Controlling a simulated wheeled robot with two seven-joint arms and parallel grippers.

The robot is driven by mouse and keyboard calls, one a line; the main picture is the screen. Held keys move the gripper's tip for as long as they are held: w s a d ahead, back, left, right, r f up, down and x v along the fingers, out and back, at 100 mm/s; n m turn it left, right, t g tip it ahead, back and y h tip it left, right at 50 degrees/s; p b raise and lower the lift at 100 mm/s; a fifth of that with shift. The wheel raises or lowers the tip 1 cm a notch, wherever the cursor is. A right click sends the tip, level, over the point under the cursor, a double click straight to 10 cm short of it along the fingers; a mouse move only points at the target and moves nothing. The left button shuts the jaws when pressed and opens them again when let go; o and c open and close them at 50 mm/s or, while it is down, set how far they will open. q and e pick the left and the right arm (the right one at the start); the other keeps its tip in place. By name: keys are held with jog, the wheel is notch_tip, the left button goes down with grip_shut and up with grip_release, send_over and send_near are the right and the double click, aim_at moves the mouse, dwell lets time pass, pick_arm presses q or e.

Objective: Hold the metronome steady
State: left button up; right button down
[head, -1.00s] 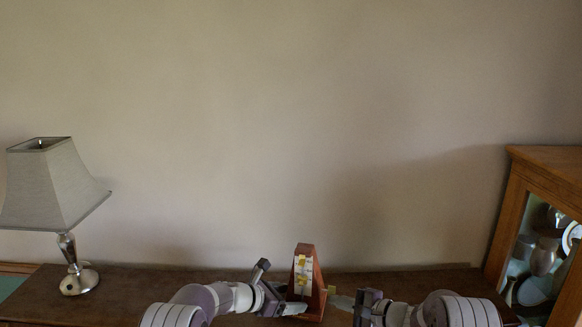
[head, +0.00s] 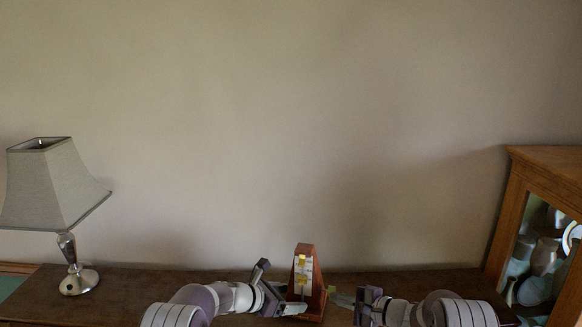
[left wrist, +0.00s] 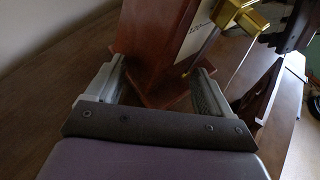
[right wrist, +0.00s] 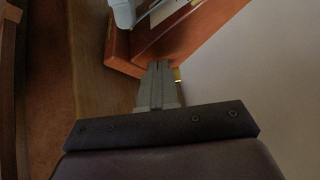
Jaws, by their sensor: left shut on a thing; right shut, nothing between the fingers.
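The wooden metronome (head: 304,252), a reddish-brown tapered case with a pale scale and yellow metal parts on its front, stands upright on the piano top. My left gripper (head: 296,308) is shut on its lower part; in the left wrist view the fingers (left wrist: 160,70) lie on either side of the case (left wrist: 150,40). My right gripper (head: 336,297) is shut and empty at the metronome's right side. In the right wrist view its closed fingertips (right wrist: 158,68) are by the case's base (right wrist: 118,56), beside a small yellow piece (right wrist: 177,75) largely hidden behind them.
A table lamp (head: 50,185) with a grey shade stands at the far left of the brown piano top (head: 150,278). A glass-fronted wooden cabinet (head: 515,205) with crockery is at the right. The wall is close behind. Free room lies between lamp and left arm.

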jog(key=shift+w+r, duration=0.15)
jog(key=shift+r, duration=0.1)
dwell(0.7)
jog(key=shift+w+d+r, duration=0.15)
jog(key=shift+w+r, duration=0.25)
jog(key=shift+r, duration=0.15)
jog(key=shift+r, duration=0.15)
jog(key=shift+s+r, duration=0.15)
jog(key=d, duration=0.2)
jog(key=s+d, duration=0.1)
jog(key=d, duration=0.2)
jog(key=shift+s+d, duration=0.25)
jog(key=shift+d, duration=0.15)
